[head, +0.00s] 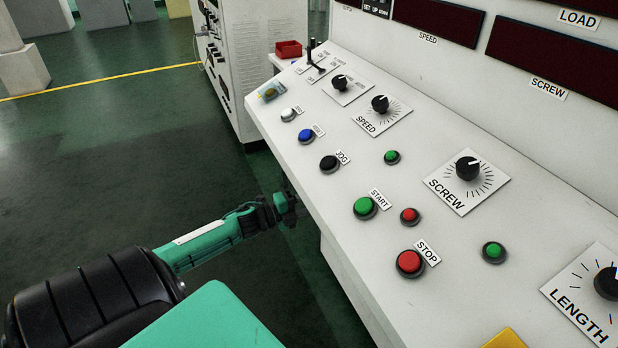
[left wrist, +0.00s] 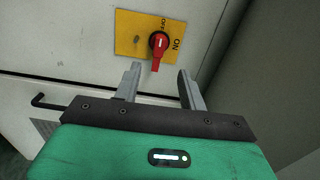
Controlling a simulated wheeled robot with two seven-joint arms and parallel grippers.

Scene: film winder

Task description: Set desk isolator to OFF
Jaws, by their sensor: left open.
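The desk isolator is a red rotary handle (left wrist: 158,43) on a yellow plate (left wrist: 128,36) in the left wrist view. ON is printed to its right and OFF above it. The handle's long end points down in the picture, towards my gripper. My left gripper (left wrist: 158,76) is open and empty, with one finger on each side of the handle's lower end in the picture; I see no contact. In the head view my left gripper (head: 286,208) is beside the desk's front edge, and the isolator is hidden from there. My right gripper is not in view.
The white sloping desk (head: 300,165) carries several buttons and dials, including a green START button (head: 365,207) and a red STOP button (head: 410,262). A black handle (left wrist: 48,102) is left of my gripper in the wrist view. The green floor (head: 150,140) is clear on the left.

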